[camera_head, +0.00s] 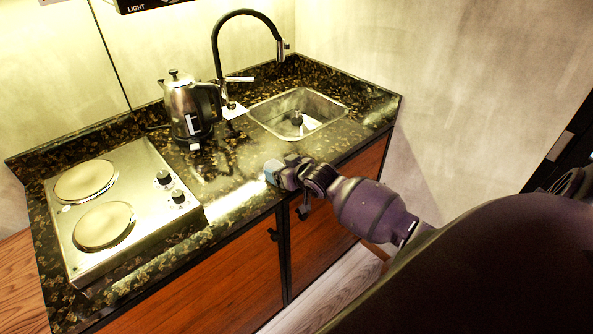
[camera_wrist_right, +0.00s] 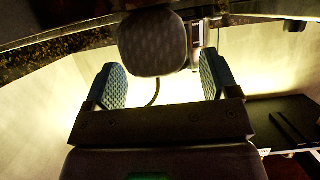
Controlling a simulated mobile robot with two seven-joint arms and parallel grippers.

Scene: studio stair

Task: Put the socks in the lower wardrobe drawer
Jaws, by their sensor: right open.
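No socks and no wardrobe drawer can be made out in the head view. My right gripper (camera_head: 272,171) is low over the front of the dark stone counter, left of and in front of the sink. In the right wrist view its two blue-grey textured fingers (camera_wrist_right: 160,82) stand wide apart. A rounded grey patterned shape (camera_wrist_right: 153,44) shows between and above them; I cannot tell what it is or whether it touches a finger. My left gripper is not in view.
The stone counter (camera_head: 235,180) carries a two-plate hob (camera_head: 150,190) at left, a steel kettle (camera_head: 186,110) at the back and a sink (camera_head: 318,106) with a black tap (camera_head: 216,50). Wooden cabinet fronts (camera_head: 225,290) lie below. A bare wall (camera_head: 440,80) stands to the right.

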